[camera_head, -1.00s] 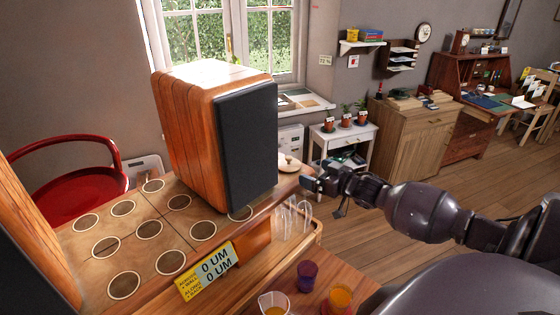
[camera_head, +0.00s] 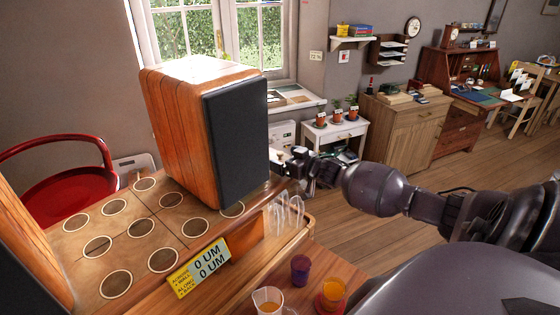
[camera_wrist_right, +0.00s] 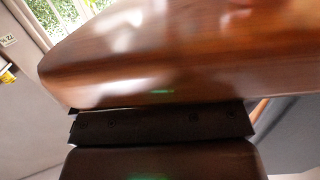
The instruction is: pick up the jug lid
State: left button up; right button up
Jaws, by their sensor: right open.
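My right gripper (camera_head: 290,163) is open at the right edge of the wooden counter, just beside the dark front of the speaker. A small pale thing shows at its fingertips, mostly hidden behind the gripper; it may be the jug lid, but I cannot tell for sure. A clear jug (camera_head: 267,301) with orange liquid stands at the bottom of the head view, and its top looks uncovered. The right wrist view is filled by glossy brown shapes and a black strip; no lid can be made out there. My left gripper is not in view.
The large wooden speaker (camera_head: 180,125) stands close left of the gripper. Clear curved holders (camera_head: 287,212) are below it. A purple cup (camera_head: 300,268) and an orange-filled glass (camera_head: 333,291) stand near the jug. Open floor (camera_head: 400,240) lies to the right.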

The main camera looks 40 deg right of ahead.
jog(key=shift+w+f, duration=0.1)
jog(key=shift+w, duration=0.35)
jog(key=shift+c, duration=0.3)
jog(key=c, duration=0.7)
jog(key=shift+r, duration=0.2)
